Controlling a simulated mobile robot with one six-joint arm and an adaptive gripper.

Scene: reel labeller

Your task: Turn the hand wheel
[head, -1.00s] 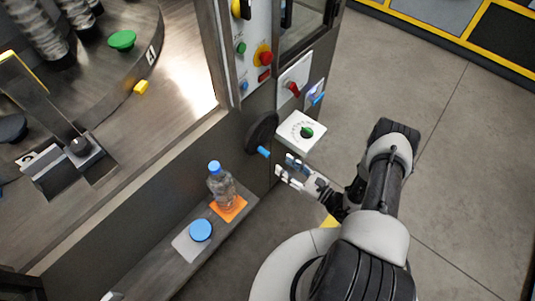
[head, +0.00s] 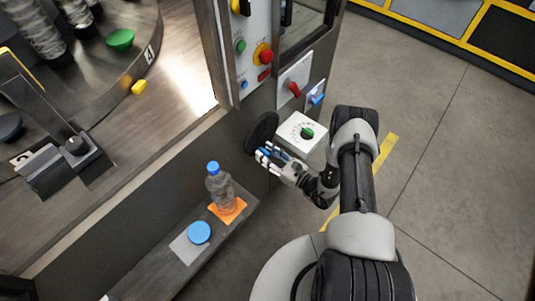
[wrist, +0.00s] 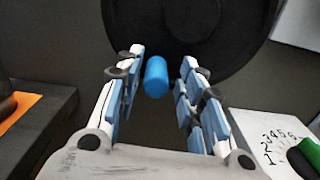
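The hand wheel is a black disc (head: 262,130) on the side of the grey machine cabinet; it fills the upper part of the wrist view (wrist: 190,35). Its blue handle (wrist: 156,77) points toward my wrist camera. My gripper (wrist: 160,90) is open, with a blue-padded finger on each side of the handle and a gap on both sides. In the head view my gripper (head: 268,156) is at the lower front of the wheel and hides the handle there.
A white dial box (head: 301,132) with a green knob sits right beside the wheel. Below left, a shelf holds a clear bottle (head: 220,188) on an orange mat and a blue round lid (head: 199,232). A red switch (head: 293,89) is above. The floor at right is clear.

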